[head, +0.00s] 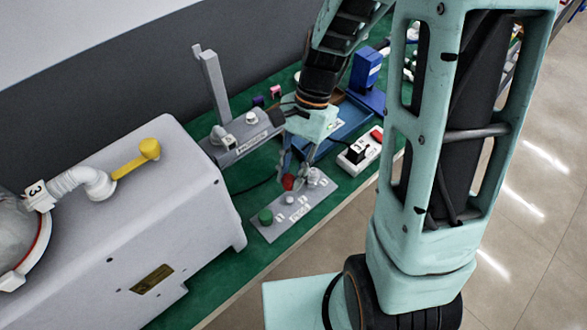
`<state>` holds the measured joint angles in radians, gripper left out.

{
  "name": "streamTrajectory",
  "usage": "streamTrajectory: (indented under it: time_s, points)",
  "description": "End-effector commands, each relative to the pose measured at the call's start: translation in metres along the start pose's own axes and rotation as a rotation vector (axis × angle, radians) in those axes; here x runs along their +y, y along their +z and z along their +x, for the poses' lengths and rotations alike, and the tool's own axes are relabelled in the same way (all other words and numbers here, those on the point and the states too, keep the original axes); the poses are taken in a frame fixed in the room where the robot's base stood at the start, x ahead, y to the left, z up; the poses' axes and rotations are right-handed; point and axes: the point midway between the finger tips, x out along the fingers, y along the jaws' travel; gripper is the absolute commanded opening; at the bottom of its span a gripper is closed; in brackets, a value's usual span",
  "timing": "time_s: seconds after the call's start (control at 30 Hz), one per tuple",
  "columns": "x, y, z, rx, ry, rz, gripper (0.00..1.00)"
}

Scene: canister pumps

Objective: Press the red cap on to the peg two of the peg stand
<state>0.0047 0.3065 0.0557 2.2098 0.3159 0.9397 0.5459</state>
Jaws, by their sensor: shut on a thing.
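The red cap (288,182) is between the fingertips of my gripper (291,177), which is shut on it. The peg stand (263,233) is a grey plate lying on the green bench top, with white labels along its front. A green cap (265,216) sits at its left end. A small grey peg (289,199) stands near its middle, and a pale fitting (313,175) is at its right end. The red cap appears over the middle of the stand, just behind the grey peg in the picture. Whether it touches a peg, I cannot tell. The label numbers are too small to read.
A large grey pump housing (150,220) with a yellow lever (137,158) fills the left. A grey post fixture (213,85) stands behind the stand. A white switch box (360,155) and blue equipment (368,85) are to the right. The bench's front edge is close.

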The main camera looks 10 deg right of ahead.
Motion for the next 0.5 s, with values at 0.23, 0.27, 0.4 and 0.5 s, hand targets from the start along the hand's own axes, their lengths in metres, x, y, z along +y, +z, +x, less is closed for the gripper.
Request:
streamTrajectory:
  time_s: [0.23,0.27,0.4,0.5]
  points:
    - [0.000,-0.002,0.003,0.000,0.000,0.008,0.00]
    - [0.000,-0.003,0.005,0.000,0.000,0.008,0.00]
    - [0.000,-0.007,0.016,0.000,0.001,0.008,0.00]
    - [0.000,-0.011,0.025,0.000,0.000,0.009,0.00]
